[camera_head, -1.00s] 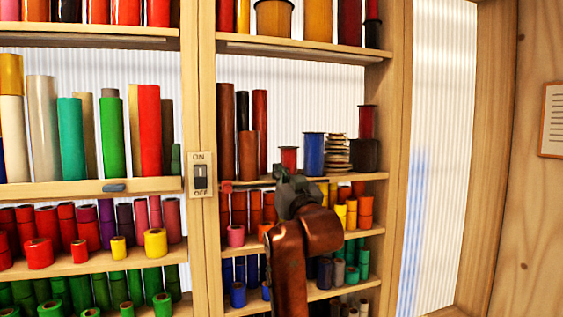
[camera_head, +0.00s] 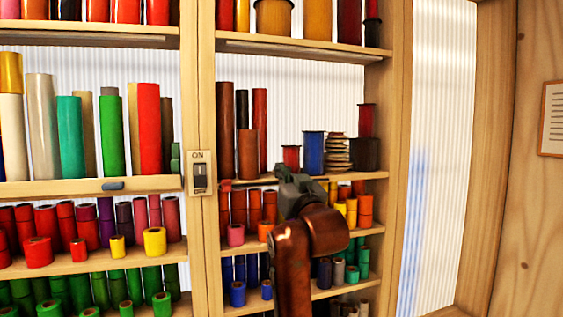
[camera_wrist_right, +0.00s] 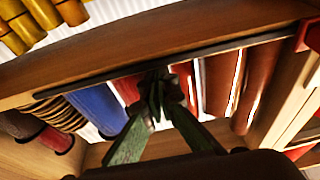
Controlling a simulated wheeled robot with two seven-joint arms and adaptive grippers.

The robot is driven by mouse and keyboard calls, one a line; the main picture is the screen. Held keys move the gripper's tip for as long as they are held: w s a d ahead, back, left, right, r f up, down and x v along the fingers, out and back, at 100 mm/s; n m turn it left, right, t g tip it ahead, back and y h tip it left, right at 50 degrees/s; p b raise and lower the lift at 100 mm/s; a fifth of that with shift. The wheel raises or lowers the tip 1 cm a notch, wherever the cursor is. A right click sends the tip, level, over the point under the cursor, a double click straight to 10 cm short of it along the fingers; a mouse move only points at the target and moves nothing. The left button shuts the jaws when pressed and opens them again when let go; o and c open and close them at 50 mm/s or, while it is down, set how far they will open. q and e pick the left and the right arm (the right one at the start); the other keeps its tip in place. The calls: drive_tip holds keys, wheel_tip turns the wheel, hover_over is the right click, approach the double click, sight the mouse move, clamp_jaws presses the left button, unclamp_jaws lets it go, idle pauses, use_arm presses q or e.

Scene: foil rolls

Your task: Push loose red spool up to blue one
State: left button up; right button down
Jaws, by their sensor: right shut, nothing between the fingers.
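The loose red spool (camera_head: 291,156) stands upright on the middle shelf of the right bay, just left of the blue spool (camera_head: 313,153). Only a very narrow gap, if any, shows between them. In the right wrist view the red spool (camera_wrist_right: 127,88) lies between the blue spool (camera_wrist_right: 97,107) and my fingers. My right gripper (camera_head: 281,170) is shut and empty, at the shelf front by the red spool's lower left. Its closed fingertips (camera_wrist_right: 160,88) appear beside the red spool; I cannot tell whether they touch. My left gripper is out of view.
Tall brown and red rolls (camera_head: 248,152) stand left of my right gripper. A stack of thin discs (camera_head: 337,154) and a dark spool (camera_head: 365,153) stand right of the blue spool. The shelf edge (camera_head: 355,176) runs below, with small rolls underneath.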

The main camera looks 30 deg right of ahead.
drive_tip(key=shift+s+a+b, duration=0.25)
drive_tip(key=shift+s+b, duration=0.1)
drive_tip(key=shift+s, duration=0.55)
drive_tip(key=shift+s+a+b, duration=0.25)
drive_tip(key=shift+s+b, duration=0.05)
drive_tip(key=shift+s, duration=0.55)
drive_tip(key=shift+b+v, duration=1.5)
drive_tip(key=shift+v, duration=1)
drive_tip(key=shift+d, duration=0.15)
